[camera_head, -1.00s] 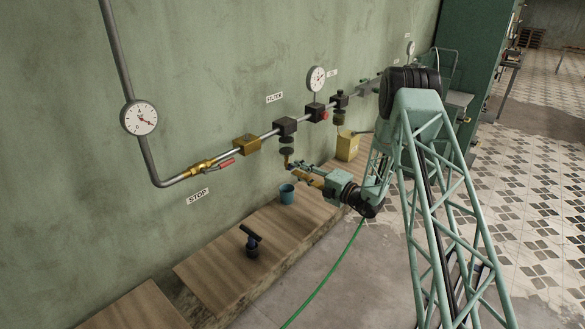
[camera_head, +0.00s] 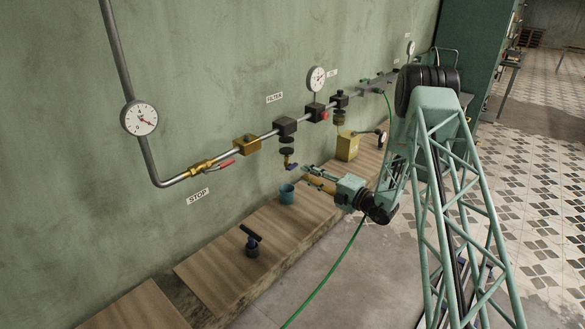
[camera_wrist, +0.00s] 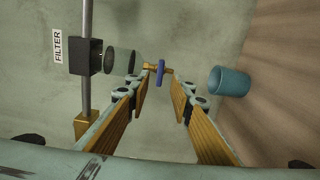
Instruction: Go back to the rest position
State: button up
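My gripper (camera_head: 307,175) is open and empty, in front of the pipe line and pointing toward the wall. In the wrist view its two orange-padded fingers (camera_wrist: 160,105) stand apart with nothing between the pads. Beyond the fingertips is a small brass drain valve with a blue handle (camera_wrist: 160,72), also seen in the head view (camera_head: 291,166). It hangs below the black filter block (camera_head: 285,126). A teal cup (camera_head: 287,193) stands on the wooden bench below the valve; the cup also shows right of the fingers in the wrist view (camera_wrist: 229,81).
The wooden bench (camera_head: 215,275) runs along the wall and bears a dark T-handled tool (camera_head: 251,241) and a yellow canister (camera_head: 348,146). A pipe with gauges (camera_head: 139,118) and a red-handled valve (camera_head: 222,165) is on the wall. A green hose (camera_head: 335,272) crosses the floor.

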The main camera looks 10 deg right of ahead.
dwell(0.3)
jog(key=s+a+r+n+g+y+b, duration=0.1)
jog(key=s+a+r+n+g, duration=0.4)
jog(key=s+a+r+n, duration=0.45)
jog(key=s+a+r+n+g+y+b, duration=0.15)
jog(key=s+a+r+n+g, duration=0.25)
jog(key=s+a+r+n, duration=0.55)
jog(key=s+a+r+n+g+h, duration=0.1)
jog(key=s+r+n+g, duration=0.1)
jog(key=s+r, duration=0.3)
jog(key=s+a+r+n+g, duration=0.1)
jog(key=s+r, duration=0.1)
jog(key=s, duration=0.5)
jog(key=s+d+r+n+g+h+b, duration=0.1)
jog(key=s+d+r+n+h, duration=0.15)
jog(key=s+n, duration=0.6)
jog(key=s+d+r+n+g+h+b, duration=0.1)
jog(key=s+n+h, duration=0.2)
jog(key=s, duration=1.1)
jog(key=s+d+n+t+h+b, duration=0.2)
jog(key=s+d+n+t+h, duration=0.2)
jog(key=s+d+n+h, duration=0.3)
jog(key=shift+s+d+f+n, duration=0.15)
jog(key=shift+s+d+n, duration=2.4)
jog(key=shift+s+d, duration=2.05)
